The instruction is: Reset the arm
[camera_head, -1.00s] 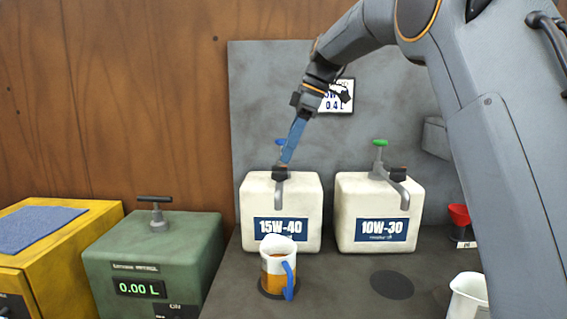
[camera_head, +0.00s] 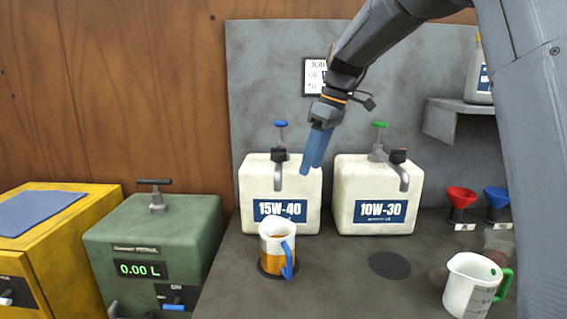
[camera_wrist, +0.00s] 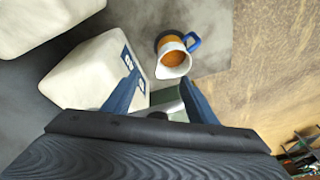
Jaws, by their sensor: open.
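My gripper (camera_head: 314,152) is open and empty in the air, in front of and between the two white oil containers. Its blue fingers also show spread apart in the wrist view (camera_wrist: 162,95). A white jug with a blue handle (camera_head: 277,247), holding amber liquid, stands below the 15W-40 container (camera_head: 250,185). The jug also shows in the wrist view (camera_wrist: 173,52), beyond the fingers and apart from them. The 15W-40 container has a blue-topped pump (camera_head: 281,128).
The 10W-30 container (camera_head: 350,190) with a green-topped pump stands to the right, a dark round pad (camera_head: 390,265) before it. A green-handled jug (camera_head: 465,290) and red and blue funnels (camera_head: 461,197) are farther right. A green pump box (camera_head: 135,235) and yellow box (camera_head: 90,215) stand left.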

